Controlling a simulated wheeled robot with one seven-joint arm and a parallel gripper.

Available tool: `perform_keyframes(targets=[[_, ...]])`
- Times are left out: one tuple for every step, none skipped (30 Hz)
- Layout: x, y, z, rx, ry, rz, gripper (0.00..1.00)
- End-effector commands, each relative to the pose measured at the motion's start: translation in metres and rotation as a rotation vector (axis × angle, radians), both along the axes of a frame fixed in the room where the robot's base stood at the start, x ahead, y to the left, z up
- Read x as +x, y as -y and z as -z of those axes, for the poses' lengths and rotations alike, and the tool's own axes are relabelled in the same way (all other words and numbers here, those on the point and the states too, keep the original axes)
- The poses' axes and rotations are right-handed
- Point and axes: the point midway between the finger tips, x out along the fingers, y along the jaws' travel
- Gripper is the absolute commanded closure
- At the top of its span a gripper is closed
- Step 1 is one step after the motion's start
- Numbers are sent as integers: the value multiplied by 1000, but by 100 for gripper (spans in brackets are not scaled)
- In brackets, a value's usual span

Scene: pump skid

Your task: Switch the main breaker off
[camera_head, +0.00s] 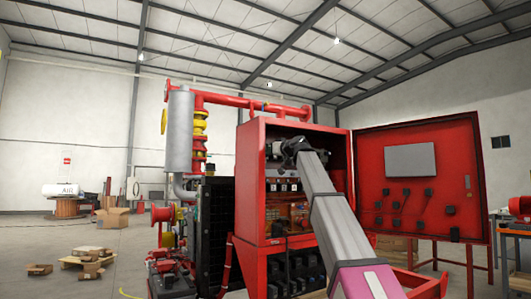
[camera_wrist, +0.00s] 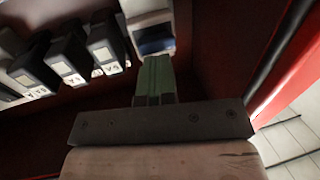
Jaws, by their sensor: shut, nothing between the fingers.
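The red control cabinet (camera_head: 265,135) stands open in the head view, with my arm reaching into its upper part. In the wrist view, my gripper (camera_wrist: 156,60) has its greenish fingers together and empty. Right beyond the fingertips is a white block with a dark blue part (camera_wrist: 155,42), which may be the main breaker. The fingertips overlap its lower edge in the picture; I cannot tell whether they touch it. Its lever position does not show clearly. In the head view my wrist hides this spot.
Several dark blocks with white labels (camera_wrist: 70,65) sit in a row left of the fingers. The red inner wall (camera_wrist: 215,50) is close on the right. The open cabinet door (camera_head: 440,220) stands to the right of my arm. A red pipe (camera_head: 240,101) runs behind the cabinet.

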Motion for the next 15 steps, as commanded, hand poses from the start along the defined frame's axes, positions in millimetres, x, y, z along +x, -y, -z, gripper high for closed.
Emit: perform_keyframes(targets=[[1,-1,-2,3,1,-1,100],[-1,1,-2,3,1,-1,100],[-4,2,-3,3,1,-1,100],[-6,4,-3,3,1,-1,100],[-8,5,-3,3,1,0,100],[-11,7,-3,3,1,0,100],[-13,8,-3,3,1,0,100],[-15,10,-3,3,1,0,100],[-17,11,-3,3,1,0,100],[-19,13,-3,3,1,0,100],[-21,14,-3,2,2,0,100],[-24,15,-3,3,1,0,100],[-26,17,-3,2,1,0,100],[-27,18,-3,2,1,0,100],[-30,19,-4,2,1,0,100]])
